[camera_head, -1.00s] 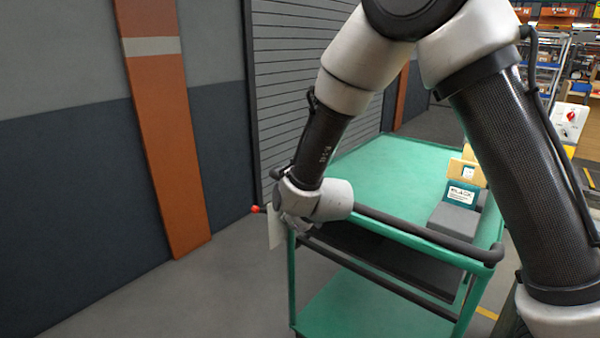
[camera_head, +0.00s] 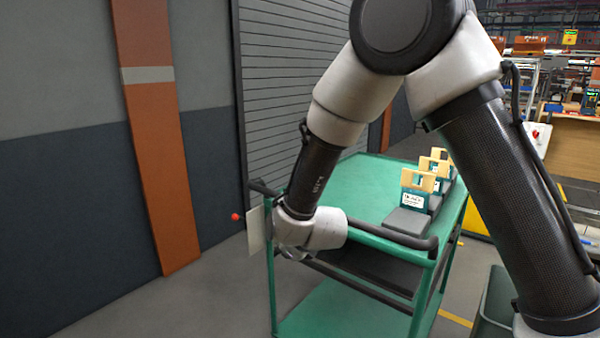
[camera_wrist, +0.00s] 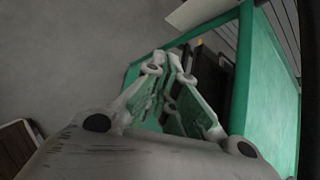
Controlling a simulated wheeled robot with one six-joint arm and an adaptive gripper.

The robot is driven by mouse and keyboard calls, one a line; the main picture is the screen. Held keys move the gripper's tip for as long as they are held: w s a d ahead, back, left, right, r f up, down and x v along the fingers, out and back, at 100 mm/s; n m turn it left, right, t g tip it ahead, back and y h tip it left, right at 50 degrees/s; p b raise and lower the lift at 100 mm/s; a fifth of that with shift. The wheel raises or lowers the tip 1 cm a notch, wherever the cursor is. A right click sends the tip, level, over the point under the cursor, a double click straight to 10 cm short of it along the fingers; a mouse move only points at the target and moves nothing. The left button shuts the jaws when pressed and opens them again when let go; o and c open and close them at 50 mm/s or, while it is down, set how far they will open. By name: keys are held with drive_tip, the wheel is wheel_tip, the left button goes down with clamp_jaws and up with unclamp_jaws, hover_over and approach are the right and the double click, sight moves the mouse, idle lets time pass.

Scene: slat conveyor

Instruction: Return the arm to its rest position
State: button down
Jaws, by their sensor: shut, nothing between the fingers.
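My arm reaches from the lower right up and over, then bends down toward the left end of the green cart (camera_head: 352,190). My gripper (camera_wrist: 168,65) shows in the wrist view with its fingers together and nothing between them. In that view the cart's green side (camera_wrist: 272,95) is just right of the fingers, with a dark gap behind them. I cannot tell whether they touch it. In the head view my wrist joint is in front of the cart's near left corner, and the fingers are mostly hidden there.
Several teal and yellow items (camera_head: 416,195) with grey bases stand on the cart's right side. A dark handle bar (camera_head: 392,236) runs along its near edge. A white sheet (camera_head: 256,228) hangs at its left corner. The floor (camera_head: 165,305) at left is clear.

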drive_tip(key=s+d+f+n+g+h, duration=0.1)
drive_tip(key=s+d+f+n+g, duration=0.1)
drive_tip(key=s+f+n+g, duration=0.55)
drive_tip(key=s+d+r+n+h, duration=0.1)
drive_tip(key=s+d+r+n, duration=0.45)
drive_tip(key=n, duration=0.45)
drive_tip(key=s+d+r+n+t+h, duration=0.1)
drive_tip(key=s+d+r, duration=0.3)
drive_tip(key=d+r, duration=0.4)
drive_tip(key=s+d+r+n+t, duration=0.1)
drive_tip(key=s+d+r+n, duration=0.2)
drive_tip(key=d, duration=1.1)
drive_tip(key=s+d+r+n+t+h, duration=0.1)
drive_tip(key=s+d+r+n, duration=0.1)
drive_tip(key=s+d+r, duration=0.4)
drive_tip(key=d+r, duration=0.4)
drive_tip(key=r, duration=0.3)
drive_tip(key=shift+s+d+t+h, duration=0.3)
drive_tip(key=shift+s+d+t, duration=0.05)
drive_tip(key=shift+d, duration=0.05)
